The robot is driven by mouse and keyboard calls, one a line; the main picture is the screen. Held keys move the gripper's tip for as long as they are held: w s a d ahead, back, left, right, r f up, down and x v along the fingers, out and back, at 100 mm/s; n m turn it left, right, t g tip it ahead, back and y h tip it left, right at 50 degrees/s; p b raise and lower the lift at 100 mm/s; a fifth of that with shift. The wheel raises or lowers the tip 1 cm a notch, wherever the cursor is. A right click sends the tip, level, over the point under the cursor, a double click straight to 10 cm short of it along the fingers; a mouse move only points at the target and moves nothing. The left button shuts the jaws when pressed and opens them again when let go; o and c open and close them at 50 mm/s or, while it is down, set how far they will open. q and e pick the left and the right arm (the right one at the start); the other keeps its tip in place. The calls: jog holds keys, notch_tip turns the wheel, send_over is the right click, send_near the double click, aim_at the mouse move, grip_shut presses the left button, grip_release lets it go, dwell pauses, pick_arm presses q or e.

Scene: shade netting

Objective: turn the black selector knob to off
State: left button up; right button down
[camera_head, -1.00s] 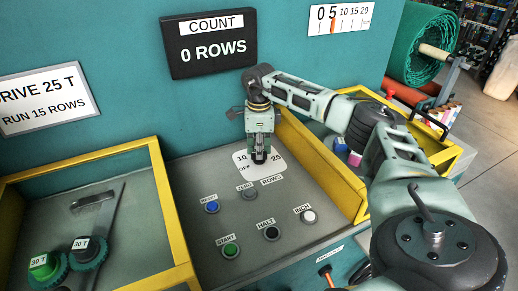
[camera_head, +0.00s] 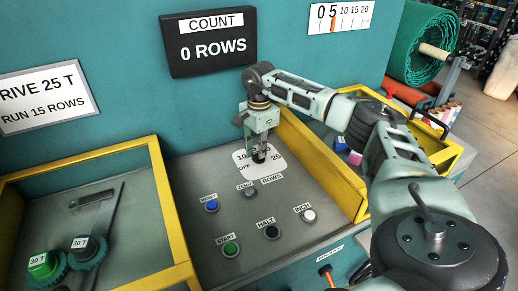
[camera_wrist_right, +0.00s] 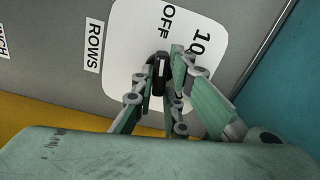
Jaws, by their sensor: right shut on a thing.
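The black selector knob (camera_wrist_right: 159,72) sits on a white dial plate (camera_wrist_right: 140,40) marked OFF and 10 in the right wrist view. A white line runs along its top. My right gripper (camera_wrist_right: 164,70) has its fingers around the knob and is shut on it. Which mark the knob's line points to is hard to tell. My left gripper is not in view.
In front of the dial are the blue button (camera_head: 212,206), a zero button (camera_head: 250,191), and the green START (camera_head: 231,249), black HALT (camera_head: 272,232) and white INCH (camera_head: 308,215) buttons. A yellow rail (camera_head: 325,165) borders the panel's right. The counter (camera_head: 208,42) reads 0 ROWS.

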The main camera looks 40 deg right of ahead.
jog(key=shift+w+d+r, duration=0.1)
jog(key=shift+r, duration=0.05)
jog(key=c, duration=1.8)
grip_release()
jog(key=shift+o, duration=0.2)
notch_tip(320, 180, up, 12)
